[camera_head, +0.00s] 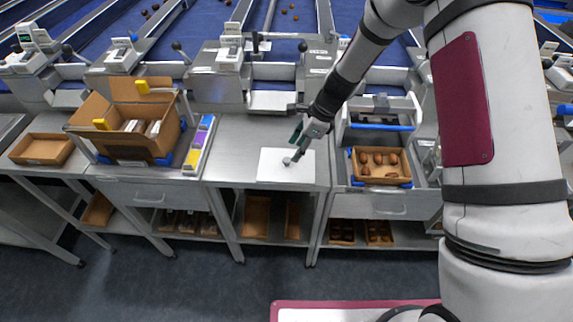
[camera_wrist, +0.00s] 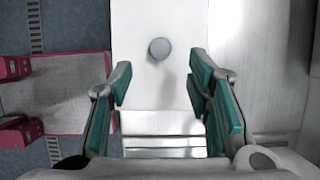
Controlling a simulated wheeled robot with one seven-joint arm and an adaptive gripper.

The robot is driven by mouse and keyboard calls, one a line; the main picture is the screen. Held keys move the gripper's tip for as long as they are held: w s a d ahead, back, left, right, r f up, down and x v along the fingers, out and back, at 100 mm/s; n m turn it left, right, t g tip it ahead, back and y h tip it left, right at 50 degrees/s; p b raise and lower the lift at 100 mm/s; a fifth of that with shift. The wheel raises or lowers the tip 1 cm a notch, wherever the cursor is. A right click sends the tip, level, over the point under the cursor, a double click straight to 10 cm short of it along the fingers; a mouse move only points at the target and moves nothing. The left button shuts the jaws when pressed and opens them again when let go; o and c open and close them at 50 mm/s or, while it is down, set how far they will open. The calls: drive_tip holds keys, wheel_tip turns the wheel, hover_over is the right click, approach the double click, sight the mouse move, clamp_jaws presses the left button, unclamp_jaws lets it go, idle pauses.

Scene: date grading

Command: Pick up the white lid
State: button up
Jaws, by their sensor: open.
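The white lid (camera_head: 270,170) is a flat white square lying on the steel table in the middle of the head view. A small round grey knob (camera_head: 287,161) stands on it. In the wrist view the white lid (camera_wrist: 135,20) fills the top middle, with the knob (camera_wrist: 159,48) near its centre. My gripper (camera_head: 298,148) is above the lid, close to the knob. In the wrist view my gripper (camera_wrist: 160,75) has its green-padded fingers wide apart with nothing between them. The knob shows just beyond the fingertips, apart from both.
The steel table (camera_head: 235,140) is bare left of the lid. A cardboard box (camera_head: 135,148) and a strip of coloured blocks (camera_head: 199,145) stand farther left. A tray of dates (camera_head: 380,180) with blue corners sits to the right. Machine levers and housings line the back.

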sight(287, 160)
drive_tip(key=x, duration=0.2)
drive_tip(key=p+x, duration=0.1)
drive_tip(key=x, duration=0.1)
drive_tip(key=shift+a+f, duration=0.25)
drive_tip(key=shift+a, duration=0.2)
drive_tip(key=shift+a+f, duration=0.1)
drive_tip(key=shift+f, duration=0.25)
drive_tip(key=c, duration=1.1)
